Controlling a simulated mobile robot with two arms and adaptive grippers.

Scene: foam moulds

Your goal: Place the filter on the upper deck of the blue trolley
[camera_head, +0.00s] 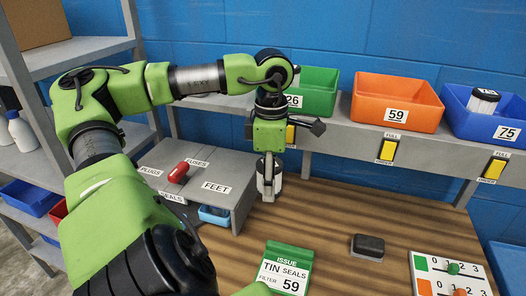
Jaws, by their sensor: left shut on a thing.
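My left gripper (268,186) points down above the wooden worktop, in the middle of the head view. It is shut on a small white and dark cylinder, which looks like the filter (277,182); the fingers hide much of it. The held filter is just right of the grey labelled box. A blue edge at the lower right (508,262) may be part of the blue trolley; its decks cannot be made out. My right gripper is not in view.
Green (318,90), orange (397,101) and blue (470,116) bins stand on the back shelf; the blue one holds a white, dark-topped canister (483,101). A green issue card (287,268), a dark block (368,246) and a peg board (450,274) lie on the worktop (325,222).

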